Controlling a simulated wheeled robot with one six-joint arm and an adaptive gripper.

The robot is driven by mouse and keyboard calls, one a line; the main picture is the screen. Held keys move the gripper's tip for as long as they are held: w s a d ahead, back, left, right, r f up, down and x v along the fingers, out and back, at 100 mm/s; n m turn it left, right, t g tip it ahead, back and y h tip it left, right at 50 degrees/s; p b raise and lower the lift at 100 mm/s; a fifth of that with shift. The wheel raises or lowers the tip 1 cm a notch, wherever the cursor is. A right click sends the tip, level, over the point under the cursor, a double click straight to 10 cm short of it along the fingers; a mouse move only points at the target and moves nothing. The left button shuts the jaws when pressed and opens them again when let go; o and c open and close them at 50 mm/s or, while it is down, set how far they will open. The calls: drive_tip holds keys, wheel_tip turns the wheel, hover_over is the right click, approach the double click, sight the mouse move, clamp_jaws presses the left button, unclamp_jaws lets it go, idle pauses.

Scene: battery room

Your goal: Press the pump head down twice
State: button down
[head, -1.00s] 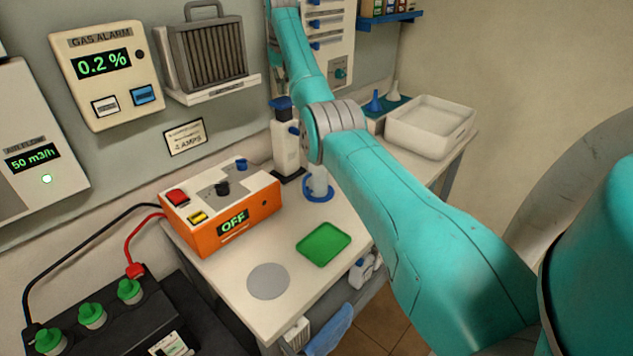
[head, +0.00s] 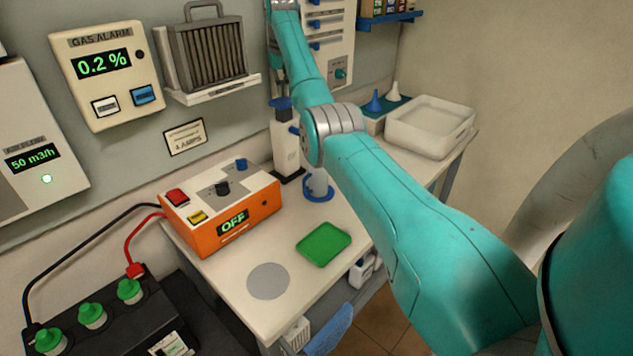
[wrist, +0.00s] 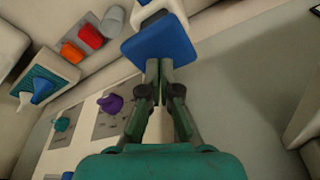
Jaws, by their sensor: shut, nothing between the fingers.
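The pump is a white bottle (head: 285,147) with a blue head (head: 280,104), standing upright at the back of the bench, partly behind my arm. In the wrist view the blue pump head (wrist: 160,38) is a square block just beyond my fingertips, with a white part of the pump past it. My gripper (wrist: 160,64) is shut and empty, its two fingertips together at the near edge of the blue head. I cannot tell whether they touch it. In the head view my gripper is not clearly seen.
An orange unit (head: 235,222) reading OFF stands left of the pump. A green tray (head: 323,245) and a grey disc (head: 268,281) lie in front. A white tub (head: 432,128) is at the right.

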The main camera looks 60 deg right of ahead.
sight(283, 100)
drive_tip(key=shift+f, duration=2.7)
drive_tip(key=shift+r, duration=0.1)
drive_tip(key=shift+r, duration=2.9)
drive_tip(key=shift+f, duration=0.1)
